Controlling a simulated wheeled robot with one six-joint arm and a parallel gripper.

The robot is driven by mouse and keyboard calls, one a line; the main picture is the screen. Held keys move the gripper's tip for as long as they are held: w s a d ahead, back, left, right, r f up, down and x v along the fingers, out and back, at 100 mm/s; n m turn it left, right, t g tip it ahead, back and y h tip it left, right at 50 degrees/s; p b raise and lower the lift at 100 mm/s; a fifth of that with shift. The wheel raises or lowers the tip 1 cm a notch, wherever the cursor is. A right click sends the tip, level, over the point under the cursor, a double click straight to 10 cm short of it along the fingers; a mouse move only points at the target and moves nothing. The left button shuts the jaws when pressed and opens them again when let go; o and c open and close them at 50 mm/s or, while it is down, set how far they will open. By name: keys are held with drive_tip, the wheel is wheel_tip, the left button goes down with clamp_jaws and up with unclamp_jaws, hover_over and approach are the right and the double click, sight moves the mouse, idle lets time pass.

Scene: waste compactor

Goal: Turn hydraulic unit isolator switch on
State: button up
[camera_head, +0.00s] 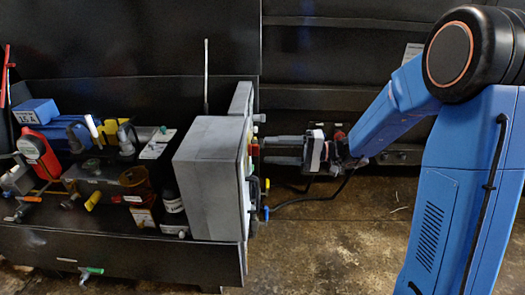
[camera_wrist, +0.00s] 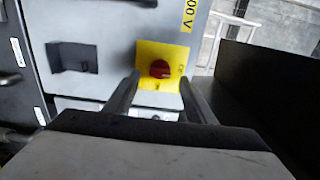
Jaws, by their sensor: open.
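The isolator switch (camera_wrist: 160,69) is a red rotary knob on a yellow plate (camera_wrist: 179,52), fixed to a grey box face in the wrist view. My gripper (camera_wrist: 157,82) is open, with one dark finger on each side of the lower part of the plate and the knob between and just beyond the tips. I cannot tell whether the fingers touch the knob. In the head view my gripper (camera_head: 264,150) points left at the right side of the grey cabinet (camera_head: 208,165). The knob's front is hidden there, with only a little yellow and red at the cabinet's edge.
The hydraulic unit stands left of the cabinet, with a blue motor (camera_head: 35,112), a red gauge-like part (camera_head: 39,152) and several valves. A dark latch (camera_wrist: 72,63) is left of the switch. Cables hang below my gripper. The floor (camera_head: 320,245) is open at lower right.

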sight(254, 150)
drive_tip(key=shift+a, duration=1.95)
drive_tip(key=c, duration=1)
